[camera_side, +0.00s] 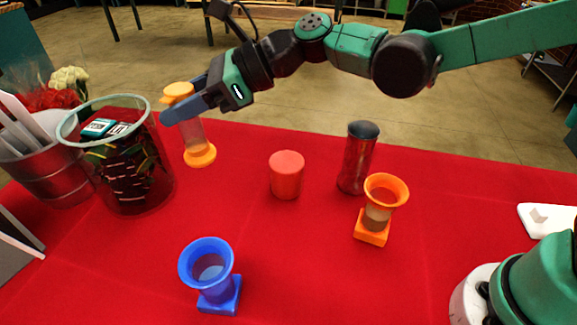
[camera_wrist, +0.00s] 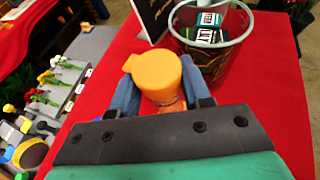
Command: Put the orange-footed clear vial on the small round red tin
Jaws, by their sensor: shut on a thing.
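The clear vial (camera_side: 192,135) has an orange cap at its top and a round orange foot below. My gripper (camera_side: 184,108) is shut on it near the top, at the left of the side view, with the vial close to upright. In the wrist view the orange cap (camera_wrist: 157,75) sits between the two blue fingers of my gripper (camera_wrist: 160,95). I cannot tell for sure whether the foot touches the cloth. The small round red tin (camera_side: 287,175) stands upright on the red cloth, to the right of the vial, with its flat top bare.
A clear bucket (camera_side: 125,180) with dark contents stands just left of the vial. A dark-lidded red tumbler (camera_side: 356,158) and an orange funnel-topped holder (camera_side: 377,210) stand right of the tin. A blue funnel-topped holder (camera_side: 212,275) is in front. Cloth between vial and tin is clear.

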